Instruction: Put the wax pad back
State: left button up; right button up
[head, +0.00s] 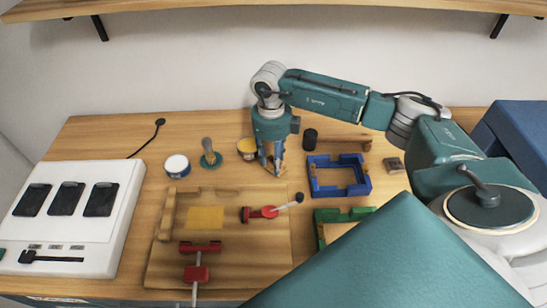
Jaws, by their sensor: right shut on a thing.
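My right gripper (271,168) points down at the back middle of the wooden bench. It is shut on a small tan thing, mostly hidden by the fingers, low over or touching the bench top. I cannot tell for sure what it is. My left gripper is not in view.
A wooden board (275,250) with a yellow square (205,217) and red clamps (201,248) lies in front. Blue (325,188) and green (332,215) frames are to the right. A white round tin (176,166) and a white unit (60,240) stand left. A shelf hangs above.

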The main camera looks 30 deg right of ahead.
jog(key=shift+f, duration=0.25)
jog(key=shift+f, duration=0.2)
jog(key=o, duration=1)
jog(key=shift+r, duration=0.1)
